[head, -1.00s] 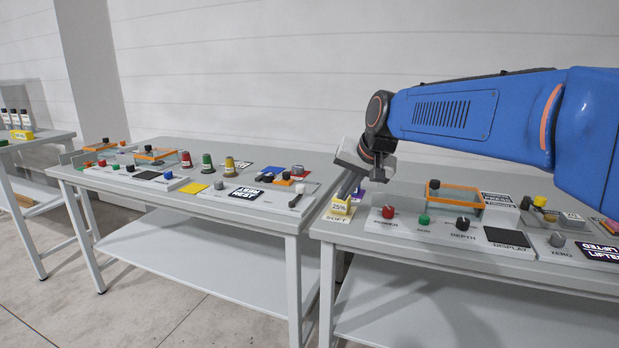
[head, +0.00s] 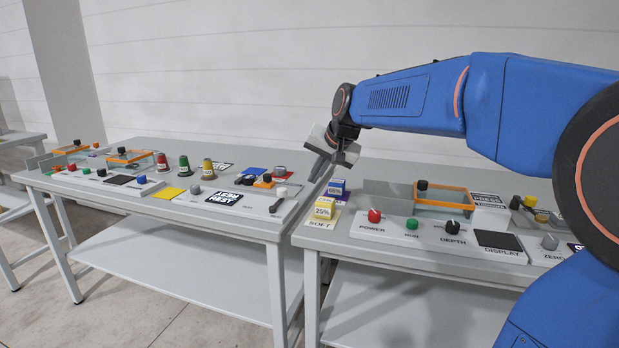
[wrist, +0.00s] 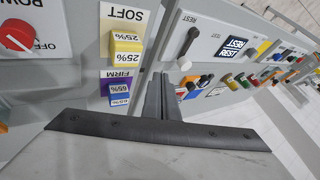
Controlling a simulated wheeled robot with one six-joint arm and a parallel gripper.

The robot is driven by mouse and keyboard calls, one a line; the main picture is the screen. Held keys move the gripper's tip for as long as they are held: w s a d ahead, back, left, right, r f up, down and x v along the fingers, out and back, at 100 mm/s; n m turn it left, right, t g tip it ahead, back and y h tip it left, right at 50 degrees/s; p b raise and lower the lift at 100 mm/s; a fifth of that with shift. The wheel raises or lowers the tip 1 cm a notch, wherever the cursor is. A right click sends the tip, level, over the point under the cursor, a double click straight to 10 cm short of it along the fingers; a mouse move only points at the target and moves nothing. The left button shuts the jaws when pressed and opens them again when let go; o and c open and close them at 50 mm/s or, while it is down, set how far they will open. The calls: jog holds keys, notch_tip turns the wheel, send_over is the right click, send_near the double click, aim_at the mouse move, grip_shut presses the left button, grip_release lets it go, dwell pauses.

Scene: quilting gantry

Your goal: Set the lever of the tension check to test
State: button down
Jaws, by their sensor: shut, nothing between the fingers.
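The lever (head: 279,199) of the tension check sits on a pale panel (head: 240,212) at the right end of the left table. It has a dark arm and a white knob. In the wrist view the lever (wrist: 187,48) shows just beyond my fingertips, its knob end pointing toward the picture's bottom and away from the printed word REST.
Yellow 25% (head: 322,213) and blue 65% (head: 336,187) blocks stand at the right table's left edge, close to my gripper. A black-and-white sign (head: 231,199), a grey knob (head: 195,190) and several coloured cones lie left of the lever. An orange-framed cover (head: 445,198) stands on the right table.

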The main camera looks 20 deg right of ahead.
aim_at(285, 189)
jog(key=x, duration=0.7)
jog(key=shift+w+f, duration=0.1)
jog(key=shift+f, duration=0.2)
jog(key=shift+w+a+f, duration=0.2)
jog(key=shift+w+a, duration=0.8)
jog(key=shift+a, duration=0.25)
jog(key=shift+w+a, duration=0.35)
jog(key=shift+a, duration=0.1)
jog(key=shift+w, duration=0.15)
jog(key=shift+w+a+n+g+y, duration=0.2)
jog(key=shift+w+n+y, duration=0.25)
jog(key=shift+n, duration=0.35)
jog(key=shift+w+a+n+g+y, duration=0.2)
jog(key=shift+w+n+y, duration=0.25)
jog(key=shift+n, duration=0.35)
jog(key=shift+w+a+n+g+y, duration=0.25)
jog(key=shift+w+n+y, duration=0.05)
jog(key=shift+n, duration=0.3)
jog(key=shift+w+a+n+g+y, duration=0.25)
jog(key=shift+a+n+y, duration=0.05)
jog(key=shift+n, duration=0.3)
jog(key=a+n+g, duration=0.1)
jog(key=w+a+n+y, duration=0.1)
jog(key=n, duration=0.1)
jog(key=shift+w+n+g, duration=0.1)
jog(key=shift+n+g, duration=0.2)
jog(key=shift+g, duration=0.1)
jog(key=shift+w+a, duration=0.1)
jog(key=shift+a, duration=0.3)
